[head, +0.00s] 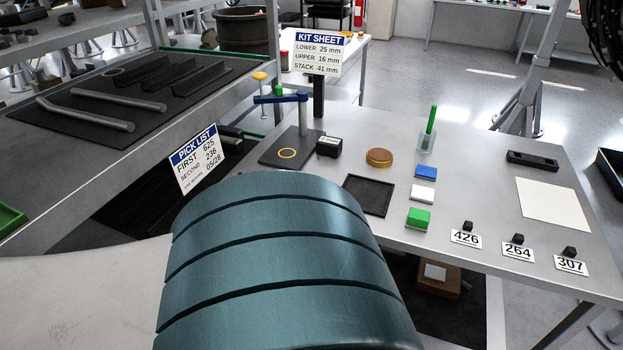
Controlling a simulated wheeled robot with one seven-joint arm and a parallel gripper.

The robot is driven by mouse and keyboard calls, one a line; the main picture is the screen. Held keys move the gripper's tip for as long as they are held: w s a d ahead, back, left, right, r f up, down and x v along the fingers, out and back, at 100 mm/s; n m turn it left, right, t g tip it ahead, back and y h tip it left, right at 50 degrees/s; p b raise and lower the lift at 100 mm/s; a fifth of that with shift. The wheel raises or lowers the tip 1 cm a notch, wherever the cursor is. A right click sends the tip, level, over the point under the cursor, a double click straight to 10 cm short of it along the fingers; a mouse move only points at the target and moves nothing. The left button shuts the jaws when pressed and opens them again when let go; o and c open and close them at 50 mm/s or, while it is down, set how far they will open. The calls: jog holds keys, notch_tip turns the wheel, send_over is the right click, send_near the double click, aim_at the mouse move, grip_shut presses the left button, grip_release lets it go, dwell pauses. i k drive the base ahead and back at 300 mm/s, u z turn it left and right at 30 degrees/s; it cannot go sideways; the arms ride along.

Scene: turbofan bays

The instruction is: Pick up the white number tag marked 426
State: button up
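The white number tag marked 426 (466,239) lies flat near the front edge of the grey table, in the head view. A small black block (468,226) sits at its back edge; I cannot tell whether they are joined. To its right lie two similar white tags, 264 (518,252) and 307 (571,265), each with a black block behind it. A large teal ribbed part of my arm fills the lower middle, left of the tags. My gripper is not in view.
Left of the tags are a green block (419,218), white block (422,192), blue block (425,172) and black tray (367,195). A white sheet (553,203) lies behind them. A KIT SHEET sign (318,54) and PICK LIST sign (198,158) stand farther left.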

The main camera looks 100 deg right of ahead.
aim_at(465, 236)
jog(key=u, duration=0.05)
jog(key=i, duration=0.4)
jog(key=u, duration=5.4)
jog(key=i, duration=1.95)
